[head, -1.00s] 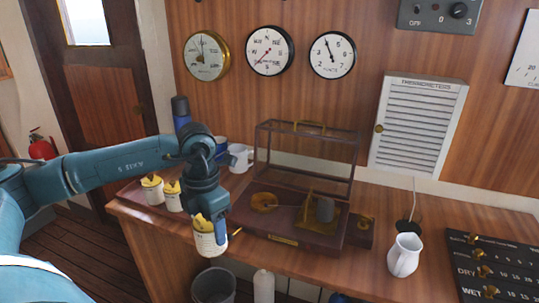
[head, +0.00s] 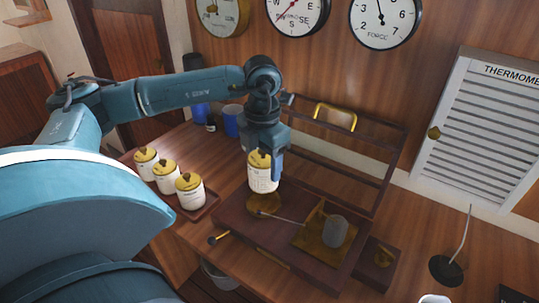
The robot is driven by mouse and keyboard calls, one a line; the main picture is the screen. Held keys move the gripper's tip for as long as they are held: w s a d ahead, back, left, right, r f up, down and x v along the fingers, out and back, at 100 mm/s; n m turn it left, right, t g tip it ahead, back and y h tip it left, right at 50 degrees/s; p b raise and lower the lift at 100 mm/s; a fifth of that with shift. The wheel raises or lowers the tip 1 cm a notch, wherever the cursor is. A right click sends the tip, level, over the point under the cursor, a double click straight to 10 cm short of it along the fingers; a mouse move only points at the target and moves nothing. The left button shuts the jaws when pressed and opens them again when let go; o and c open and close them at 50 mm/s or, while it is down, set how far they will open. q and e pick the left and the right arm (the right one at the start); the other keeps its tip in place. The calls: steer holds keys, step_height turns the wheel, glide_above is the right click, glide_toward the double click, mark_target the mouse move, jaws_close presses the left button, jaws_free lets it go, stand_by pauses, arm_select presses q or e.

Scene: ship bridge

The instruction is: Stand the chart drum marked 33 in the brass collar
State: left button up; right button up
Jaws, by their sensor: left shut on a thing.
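My left gripper (head: 266,166) is shut on a white chart drum (head: 262,180) with a yellow-brass top, held upright. Its number is too small to read. The brass collar (head: 264,206) is on the dark wooden instrument base (head: 232,212), directly under the drum. The drum's lower end is at or just above the collar; I cannot tell whether it has entered it. Three similar drums, a left one (head: 146,163), a middle one (head: 166,178) and a right one (head: 190,192), stand on a tray at the left. My right gripper is not in view.
A thin pen arm (head: 283,218) reaches close to the collar from a brass plate (head: 312,238) bearing a grey cylinder (head: 335,231). The framed cover (head: 385,178) with its brass handle (head: 335,117) rises behind. Blue cups (head: 232,120) stand behind the arm.

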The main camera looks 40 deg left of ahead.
mark_target(263, 180)
arm_select(q)
steer(key=shift+s+f+b, duration=0.15)
steer(key=shift+f+b, duration=0.35)
steer(key=shift+f, duration=0.25)
step_height(263, 180, down, 3)
steer(key=shift+r+b, duration=0.15)
steer(key=shift+b, duration=0.75)
steer(key=shift+f+b, duration=0.35)
steer(key=shift+f, duration=0.2)
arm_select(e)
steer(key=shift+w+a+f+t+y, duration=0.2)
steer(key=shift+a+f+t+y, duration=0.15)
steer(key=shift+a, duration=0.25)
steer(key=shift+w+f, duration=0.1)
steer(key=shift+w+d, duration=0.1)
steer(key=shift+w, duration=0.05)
arm_select(q)
steer(key=shift+f+b, duration=0.1)
steer(key=shift+b, duration=0.2)
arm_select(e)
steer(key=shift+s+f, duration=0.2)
